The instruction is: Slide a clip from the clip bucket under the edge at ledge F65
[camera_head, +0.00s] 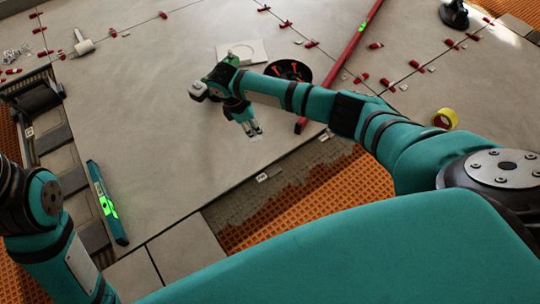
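My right gripper (252,129) hangs over the large grey tile (150,100), with its fingers pointing down toward the tile's front edge. Its fingertips are small here, and I cannot tell whether they hold a clip. A small white label (262,177) sits at that edge, beside the bare mortar; its text is too small to read, so I cannot confirm F65. A round black bucket (306,74) with orange-red pieces stands behind my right forearm, partly hidden. I cannot tell whether it is the clip bucket. My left arm shows at the left, but its gripper is not in view.
A green-lit level (107,203) lies at the left, and a long red bar (340,62) behind the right arm. Red wedges line the far joints. Yellow tape (445,118), a trowel (82,42) and orange matting (300,205) also show. The tile's middle is clear.

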